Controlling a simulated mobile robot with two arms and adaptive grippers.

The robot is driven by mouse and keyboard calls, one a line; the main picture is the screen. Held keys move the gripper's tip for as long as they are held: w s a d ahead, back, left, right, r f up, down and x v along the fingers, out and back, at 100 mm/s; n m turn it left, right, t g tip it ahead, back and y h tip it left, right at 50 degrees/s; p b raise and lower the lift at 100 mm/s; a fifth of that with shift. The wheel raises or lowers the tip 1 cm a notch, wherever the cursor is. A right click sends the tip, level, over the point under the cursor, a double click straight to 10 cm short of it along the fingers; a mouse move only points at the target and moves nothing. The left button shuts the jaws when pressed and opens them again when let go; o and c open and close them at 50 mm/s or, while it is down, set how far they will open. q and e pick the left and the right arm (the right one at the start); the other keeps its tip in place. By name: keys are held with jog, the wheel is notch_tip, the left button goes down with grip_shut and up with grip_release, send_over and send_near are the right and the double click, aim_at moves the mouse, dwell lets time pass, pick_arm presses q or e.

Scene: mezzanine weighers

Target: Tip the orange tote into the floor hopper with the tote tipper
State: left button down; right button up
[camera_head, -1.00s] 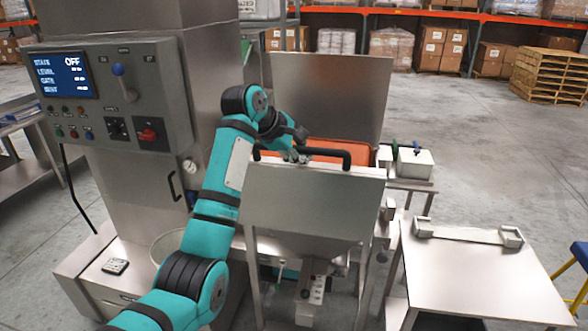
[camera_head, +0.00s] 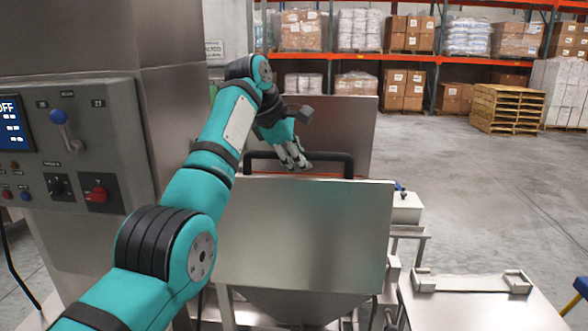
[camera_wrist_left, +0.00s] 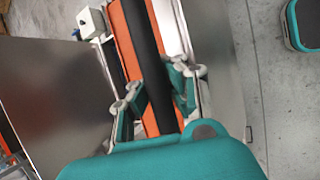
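The tote tipper has a steel front panel (camera_head: 305,235) with a black bar handle (camera_head: 330,157) along its top. Only a thin edge of the orange tote (camera_head: 318,175) shows behind that panel. In the left wrist view the tote shows as an orange strip (camera_wrist_left: 128,45) beside the black bar (camera_wrist_left: 146,50). My left gripper (camera_head: 295,160) is at the bar. In the left wrist view its fingers (camera_wrist_left: 157,90) are apart, with the bar running between them; I cannot tell whether they touch it. The floor hopper's opening is not identifiable. My right gripper is not in view.
A control cabinet (camera_head: 70,150) with a screen, a blue-knobbed lever and a red switch stands at left. A steel table (camera_head: 470,312) is at lower right, and a white box (camera_head: 405,208) sits behind it. Open floor (camera_head: 480,190) lies beyond, before racks and pallets (camera_head: 507,108).

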pick_arm(q)
jog(key=shift+w+a+r+t, duration=0.15)
jog(key=shift+r+t, duration=0.15)
jog(key=shift+r, duration=0.65)
jog(key=c, duration=1.2)
grip_release()
jog(key=shift+f, duration=0.15)
jog(key=v, duration=1.2)
